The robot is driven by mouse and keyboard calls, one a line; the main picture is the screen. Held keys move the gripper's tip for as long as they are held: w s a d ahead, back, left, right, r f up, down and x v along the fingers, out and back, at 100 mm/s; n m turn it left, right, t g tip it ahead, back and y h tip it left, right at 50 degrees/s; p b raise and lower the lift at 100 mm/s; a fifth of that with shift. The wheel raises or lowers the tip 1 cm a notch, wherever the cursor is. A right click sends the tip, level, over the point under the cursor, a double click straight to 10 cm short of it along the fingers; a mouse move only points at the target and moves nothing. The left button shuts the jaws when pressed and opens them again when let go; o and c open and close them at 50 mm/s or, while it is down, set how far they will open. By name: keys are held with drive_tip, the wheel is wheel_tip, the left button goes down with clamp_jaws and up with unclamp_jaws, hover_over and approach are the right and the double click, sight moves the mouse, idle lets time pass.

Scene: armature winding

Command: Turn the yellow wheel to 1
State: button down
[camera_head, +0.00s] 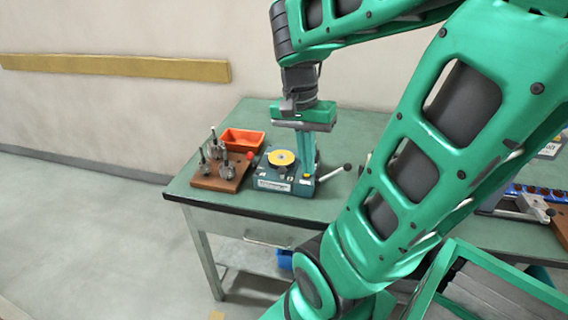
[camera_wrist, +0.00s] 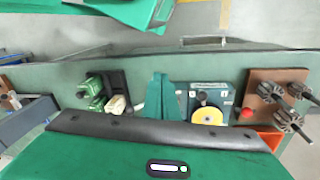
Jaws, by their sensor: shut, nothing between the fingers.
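The yellow wheel (camera_head: 281,157) lies flat on top of a blue-grey box (camera_head: 270,183) on the green table. A small dark knob stands on it. The wheel also shows in the wrist view (camera_wrist: 208,116), right of my fingers. Marks on the box face are too small to read, so I cannot tell the wheel's number. My gripper (camera_head: 305,172) points down just right of the wheel in the head view, apart from the wheel as far as I can see. Its green fingers are together and empty in the wrist view (camera_wrist: 160,80).
A brown board (camera_head: 220,176) with upright metal parts stands left of the box, with an orange bin (camera_head: 242,140) behind. Levers with a red ball (camera_head: 250,155) and a dark ball (camera_head: 347,167) stick out beside the box. Green-and-white parts (camera_wrist: 103,95) lie on the other side.

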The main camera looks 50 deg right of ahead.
drive_tip(key=w+d+r+m+g, duration=0.2)
drive_tip(key=w+m, duration=0.6)
drive_tip(key=m, duration=0.8)
drive_tip(key=shift+w+d+r+h, duration=0.35)
drive_tip(key=shift+w+d+h, duration=0.05)
drive_tip(key=shift+d, duration=0.5)
drive_tip(key=x, duration=1)
drive_tip(key=shift+w+a+f, duration=0.1)
drive_tip(key=shift+w+a, duration=0.2)
drive_tip(key=shift+w, duration=0.25)
drive_tip(key=shift+w+a+f, duration=0.1)
drive_tip(key=shift+w+a, duration=0.2)
drive_tip(key=shift+w, duration=0.3)
drive_tip(key=shift+w+a+f, duration=0.15)
drive_tip(key=shift+w+a, duration=0.1)
drive_tip(key=shift+w, duration=0.3)
